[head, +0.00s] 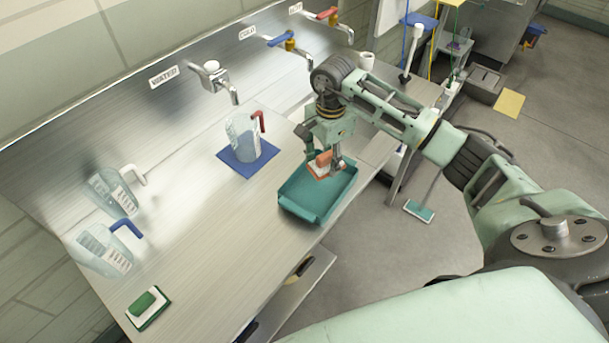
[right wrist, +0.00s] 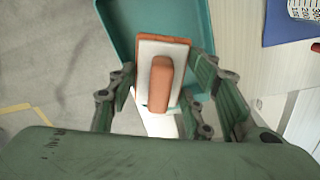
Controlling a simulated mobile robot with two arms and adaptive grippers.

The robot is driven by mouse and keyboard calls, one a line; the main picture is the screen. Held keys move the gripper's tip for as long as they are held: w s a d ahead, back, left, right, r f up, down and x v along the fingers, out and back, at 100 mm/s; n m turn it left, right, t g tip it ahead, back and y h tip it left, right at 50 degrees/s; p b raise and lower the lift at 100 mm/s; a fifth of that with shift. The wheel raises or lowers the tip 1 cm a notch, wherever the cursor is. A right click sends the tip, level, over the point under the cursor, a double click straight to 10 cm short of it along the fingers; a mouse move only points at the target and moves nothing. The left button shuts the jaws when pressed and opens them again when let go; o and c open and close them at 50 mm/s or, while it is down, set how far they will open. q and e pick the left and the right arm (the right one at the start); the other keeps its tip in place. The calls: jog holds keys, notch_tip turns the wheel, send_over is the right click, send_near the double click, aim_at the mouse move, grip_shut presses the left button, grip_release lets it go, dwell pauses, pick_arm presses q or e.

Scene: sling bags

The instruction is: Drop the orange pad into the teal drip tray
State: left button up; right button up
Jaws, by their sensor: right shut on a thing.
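The orange pad (head: 322,161) has an orange grip on a white plate with an orange underside. My right gripper (head: 326,164) is shut on it and holds it at the far end of the teal drip tray (head: 300,208). In the right wrist view the orange pad (right wrist: 161,80) sits between the fingers, with part of the teal drip tray (right wrist: 122,30) behind it. I cannot tell whether the pad touches the tray floor. The tray lies near the front edge of the steel counter. My left gripper is not in view.
A clear jug with a red handle (head: 244,138) stands on a blue mat (head: 235,164) left of the tray. Two more jugs lie or lean at the left. A green pad (head: 146,304) is at the lower left. Taps line the back wall. The middle-left counter is clear.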

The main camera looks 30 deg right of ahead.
aim_at(325, 188)
jog(key=shift+s+f+b, duration=0.15)
jog(key=shift+f+b, duration=0.15)
jog(key=shift+f, duration=0.15)
notch_tip(325, 188, down, 4)
jog(key=shift+b, duration=0.95)
jog(key=shift+d+f, duration=0.1)
jog(key=shift+f, duration=0.35)
jog(key=o, duration=1.3)
jog(key=shift+o, duration=0.2)
jog(key=shift+r, duration=0.1)
notch_tip(325, 188, up, 12)
jog(key=shift+f, duration=0.1)
